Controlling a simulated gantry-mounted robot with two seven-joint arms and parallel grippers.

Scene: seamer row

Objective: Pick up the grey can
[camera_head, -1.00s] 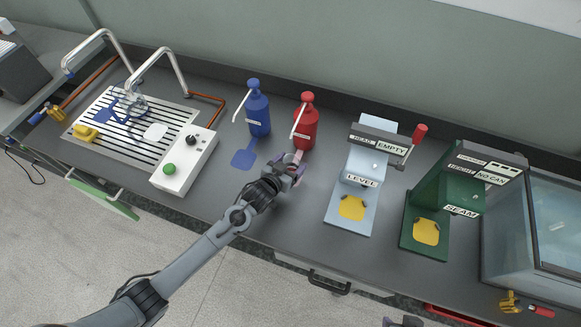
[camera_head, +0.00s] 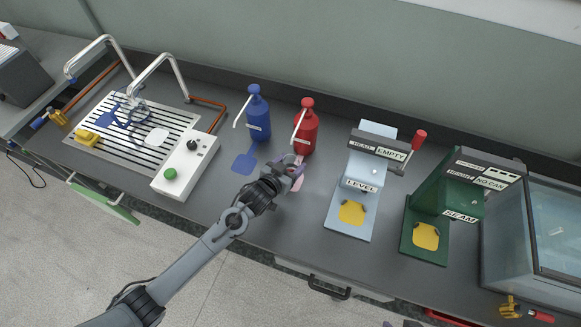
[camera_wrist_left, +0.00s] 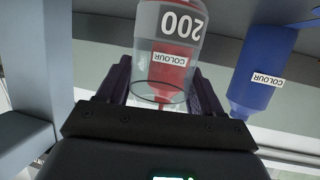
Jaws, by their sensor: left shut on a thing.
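The can is see-through and greyish, marked 200, and stands between the purple fingers of my left gripper (camera_head: 291,174). In the left wrist view the can (camera_wrist_left: 166,55) fills the middle, with a dark finger on each side. The gripper is shut on it. In the head view only the can's round top (camera_head: 289,159) shows above the fingers, in front of the red bottle. Whether its base touches the bench is hidden. Only a sliver of my right gripper shows at the bottom edge of the head view, and its jaws cannot be made out.
A red pump bottle (camera_head: 306,128) stands close behind the can, a blue one (camera_head: 257,115) to its left. A pale blue LEVEL machine (camera_head: 361,180) and a green SEAM machine (camera_head: 448,205) stand right. A white button box (camera_head: 186,165) and slatted drain (camera_head: 120,120) lie left.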

